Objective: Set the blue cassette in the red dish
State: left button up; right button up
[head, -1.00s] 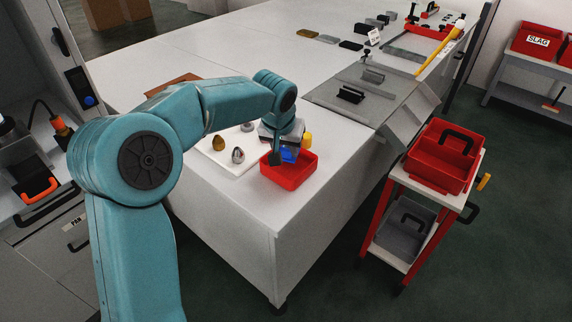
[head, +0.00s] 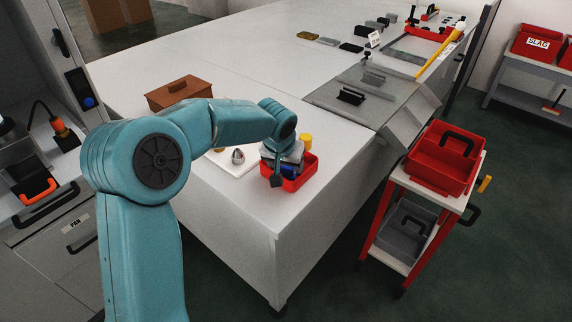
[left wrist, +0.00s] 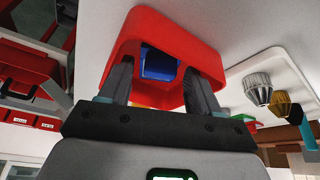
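The red dish (head: 302,179) sits near the front edge of the white bench. The blue cassette (head: 290,171) shows in the dish, partly hidden by my left gripper (head: 284,177). In the left wrist view, the cassette (left wrist: 159,64) is inside the dish (left wrist: 190,27), between the two fingers of my left gripper (left wrist: 160,75). The fingers stand apart, with a narrow gap seen on each side of the cassette. They reach inside the dish walls. Whether the cassette rests on the dish floor cannot be told. My right gripper is not in view.
A white tray (head: 228,166) with a silver knob-like piece (head: 238,157) lies left of the dish. A yellow piece (head: 306,140) stands just behind the dish. A brown box (head: 178,93) sits farther back. A red trolley (head: 440,195) stands right of the bench.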

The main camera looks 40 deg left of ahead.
pick_arm(q)
jog(key=shift+r, duration=0.1)
jog(key=shift+s+r, duration=0.1)
jog(key=shift+r, duration=0.45)
jog(key=v, duration=1.1)
jog(key=shift+d, duration=0.1)
jog(key=shift+s, duration=0.15)
